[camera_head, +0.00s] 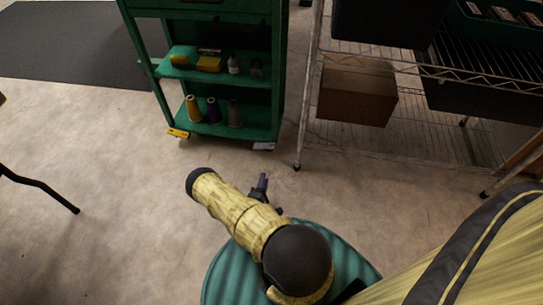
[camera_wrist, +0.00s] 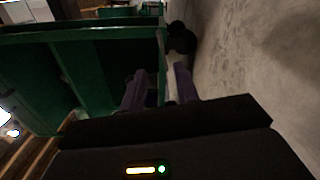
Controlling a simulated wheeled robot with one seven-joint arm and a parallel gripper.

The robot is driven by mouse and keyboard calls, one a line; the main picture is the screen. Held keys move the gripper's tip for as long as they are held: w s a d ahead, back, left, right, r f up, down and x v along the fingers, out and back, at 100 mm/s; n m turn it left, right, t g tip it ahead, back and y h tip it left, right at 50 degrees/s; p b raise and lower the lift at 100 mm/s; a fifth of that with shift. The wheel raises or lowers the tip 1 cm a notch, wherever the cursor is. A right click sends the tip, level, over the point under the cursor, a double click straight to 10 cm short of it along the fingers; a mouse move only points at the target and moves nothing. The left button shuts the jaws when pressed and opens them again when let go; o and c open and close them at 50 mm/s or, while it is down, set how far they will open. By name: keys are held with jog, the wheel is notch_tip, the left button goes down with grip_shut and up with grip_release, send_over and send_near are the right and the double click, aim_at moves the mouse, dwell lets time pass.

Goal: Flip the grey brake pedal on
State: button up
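The grey brake pedal (camera_head: 263,146) is a small pale piece low at the right front corner of the green cart (camera_head: 243,131). In the head view my gripper (camera_head: 262,185) is in front of that corner, low over the floor and apart from the pedal. In the wrist view its two purple fingers (camera_wrist: 160,90) are spread, with a gap between them. A pale strip shows in that gap, beside the cart's green edge; I cannot tell if it is the pedal. A dark caster (camera_wrist: 181,38) shows beyond the fingers. Whether the pedal is up or down is too small to tell.
A yellow piece (camera_head: 178,133) sits at the cart's left front corner. Thread spools (camera_head: 213,110) stand on its lower shelf. A wire rack (camera_head: 300,150) with a cardboard box (camera_head: 356,93) stands to the right. The floor (camera_head: 120,180) left of my arm is clear.

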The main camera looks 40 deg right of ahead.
aim_at(271, 148)
jog(key=shift+s, duration=0.1)
jog(key=shift+d, duration=0.15)
jog(key=b+x, duration=0.8)
jog(key=x, duration=0.9)
jog(key=shift+w, duration=0.25)
grip_shut()
